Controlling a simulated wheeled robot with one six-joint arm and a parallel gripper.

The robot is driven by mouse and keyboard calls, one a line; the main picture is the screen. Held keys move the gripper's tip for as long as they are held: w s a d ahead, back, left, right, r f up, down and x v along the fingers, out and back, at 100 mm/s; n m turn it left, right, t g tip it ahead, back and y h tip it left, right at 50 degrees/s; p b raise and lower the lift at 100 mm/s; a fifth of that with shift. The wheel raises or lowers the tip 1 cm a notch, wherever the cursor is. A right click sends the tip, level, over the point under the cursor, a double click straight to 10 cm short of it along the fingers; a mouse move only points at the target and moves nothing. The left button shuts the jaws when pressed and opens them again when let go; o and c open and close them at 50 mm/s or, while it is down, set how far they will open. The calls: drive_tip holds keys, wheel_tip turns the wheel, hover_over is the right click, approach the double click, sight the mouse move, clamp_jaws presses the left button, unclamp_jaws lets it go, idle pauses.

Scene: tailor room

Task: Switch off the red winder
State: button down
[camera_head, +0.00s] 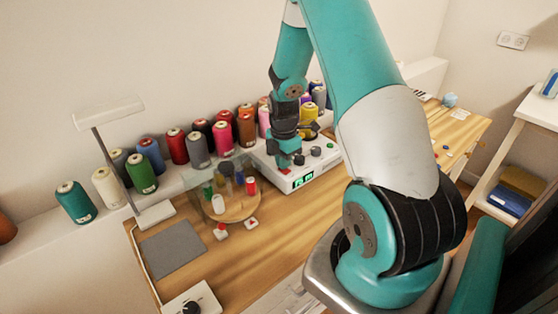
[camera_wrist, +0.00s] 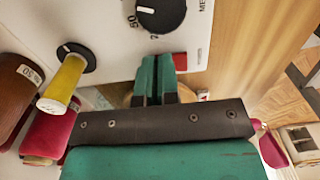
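A white machine (camera_head: 322,160) with black knobs and green-lit spots on its front edge stands on the table. Its white panel (camera_wrist: 90,22) with a black dial (camera_wrist: 160,12) fills the top of the wrist view. A small red part (camera_head: 284,171) sits at its left front corner, and a red part (camera_wrist: 181,62) shows just beside my fingertips in the wrist view. My gripper (camera_head: 284,159) points down right above that corner. In the wrist view its teal fingers (camera_wrist: 157,72) are together with nothing seen between them. Whether they touch the red part I cannot tell.
A yellow spool (camera_wrist: 64,80) on a black-based spindle stands left of my fingers. Several thread cones line the shelf behind. A round wooden stand (camera_head: 235,206) with small spools is left of the machine, near a grey mat (camera_head: 172,250). The table's front middle is clear.

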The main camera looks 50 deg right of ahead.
sight(287, 169)
drive_tip(key=shift+s+a+f, duration=0.15)
drive_tip(key=shift+s+f, duration=0.2)
drive_tip(key=shift+f, duration=0.05)
drive_tip(key=shift+s, duration=0.75)
drive_tip(key=shift+r, duration=0.15)
drive_tip(key=r+p, duration=0.1)
drive_tip(key=r, duration=0.1)
drive_tip(key=r+p, duration=0.1)
drive_tip(key=p, duration=0.1)
drive_tip(key=r+p, duration=0.2)
drive_tip(key=shift+w+r, duration=0.3)
drive_tip(key=shift+w, duration=0.05)
wheel_tip(287, 169, up, 9)
drive_tip(key=b, duration=0.2)
drive_tip(key=shift+w, duration=0.15)
